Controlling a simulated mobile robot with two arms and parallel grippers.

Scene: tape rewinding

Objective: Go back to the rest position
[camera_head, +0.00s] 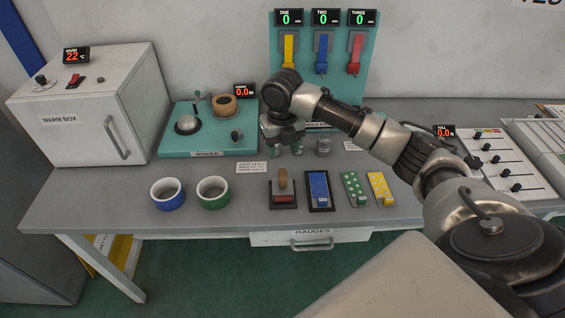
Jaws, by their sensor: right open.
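My right arm comes in from the lower right and reaches over the table (110,220). Its gripper (285,148) points down, open, beside the right end of the teal winder board (205,152). I see nothing held between its fingers, though the view there is small and dark. Small metallic cylinders (323,146) stand close by it, and the arm hides part of the area behind. My left arm and gripper are not in view.
The warm box (85,105) is left, a slider panel (500,160) right.

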